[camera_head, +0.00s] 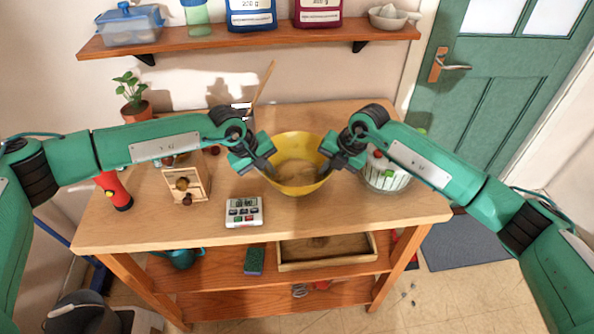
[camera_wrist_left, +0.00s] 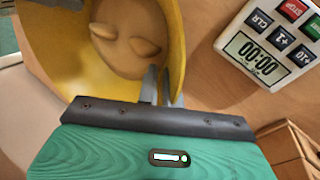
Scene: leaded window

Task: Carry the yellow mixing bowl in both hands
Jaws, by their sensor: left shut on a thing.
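The yellow mixing bowl (camera_head: 297,187) is upright over the middle of the wooden table, with a tan content inside. My left gripper (camera_head: 266,168) is at its left rim. In the left wrist view, the fingers (camera_wrist_left: 160,88) are shut on the wall of the bowl (camera_wrist_left: 62,62), and two pale lumps show inside it. My right gripper (camera_head: 328,166) is at the right rim of the bowl; its fingertips are too small to tell whether they grip. I cannot tell whether the bowl's base touches the table.
A white timer (camera_head: 244,212) lies front left of the bowl; it also shows in the left wrist view (camera_wrist_left: 268,50). A wooden rack (camera_head: 184,184) stands further left. A glass dish with a white cake (camera_head: 385,178) stands close at right. The front right of the table (camera_head: 400,207) is clear.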

